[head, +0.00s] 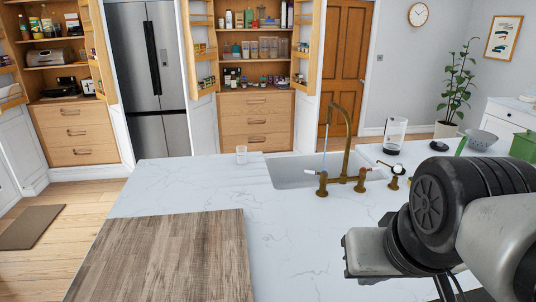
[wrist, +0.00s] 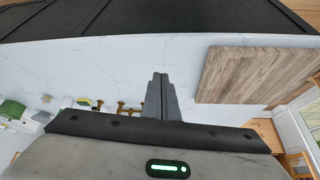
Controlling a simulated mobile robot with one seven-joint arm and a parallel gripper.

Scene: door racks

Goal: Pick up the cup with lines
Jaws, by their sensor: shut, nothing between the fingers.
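My gripper (wrist: 160,76) is shut and empty in the wrist view, over the countertop (wrist: 105,75). In the head view my arm comes in from the right, and its fingers cannot be made out there. The gripper is well apart from the cup.
A wooden board (head: 165,260) lies at the front left, also in the wrist view (wrist: 255,75). A clear glass container (head: 396,132) and a grey bowl (head: 477,140) stand farther right.

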